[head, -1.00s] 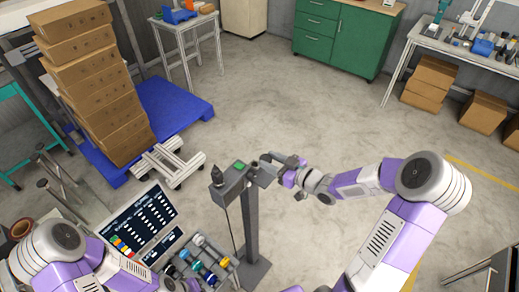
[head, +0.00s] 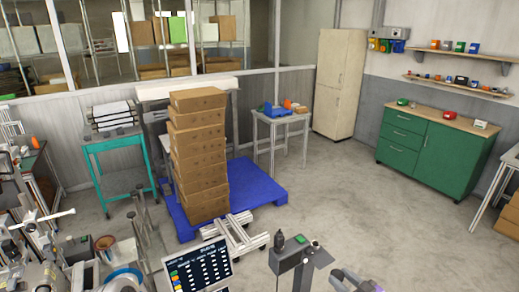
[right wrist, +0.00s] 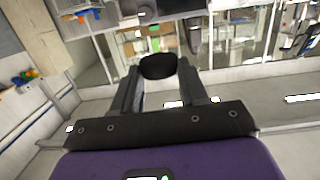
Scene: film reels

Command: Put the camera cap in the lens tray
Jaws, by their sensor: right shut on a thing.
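In the right wrist view a black round cap (right wrist: 157,66) sits between the fingertips of my right gripper (right wrist: 158,76), which is shut on it. In the head view the right gripper (head: 342,277) shows only in part at the bottom edge, beside a grey post-mounted box; the cap cannot be made out there. I cannot pick out the lens tray for certain in either view. My left gripper is not in view.
The grey box on a post (head: 298,255) and a tilted screen (head: 205,268) stand close in front. Stacked cartons (head: 198,150) rest on a blue pallet (head: 262,188). A green cabinet (head: 445,150) stands at right.

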